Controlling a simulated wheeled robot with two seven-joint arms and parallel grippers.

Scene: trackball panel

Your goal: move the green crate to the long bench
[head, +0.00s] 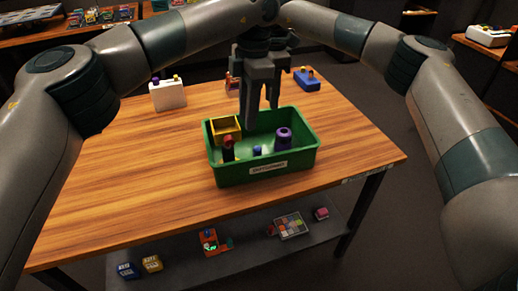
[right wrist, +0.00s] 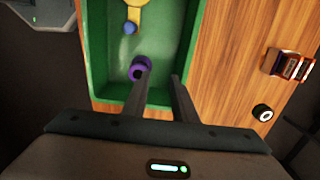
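The green crate (head: 225,176) stands on a wooden table, its label facing the head camera. It holds a yellow box (head: 226,127), a purple piece (head: 284,138), a small blue piece (head: 257,151) and a red-and-dark piece (head: 228,149). My grippers overlap over the crate's far side in the head view. My left gripper (head: 260,108) is the lower one; whether its fingers are apart is unclear. My right gripper (right wrist: 160,74) is open, its fingers apart over the crate (right wrist: 98,60), near the wall and the purple piece (right wrist: 139,66). Contact with the wall is unclear.
A white box (head: 168,97), a red item (head: 231,84) and a blue box (head: 306,80) stand at the back of the table (head: 110,165). A lower shelf (head: 185,268) holds several small items. A wooden bench (head: 45,37) with items stands at the upper left.

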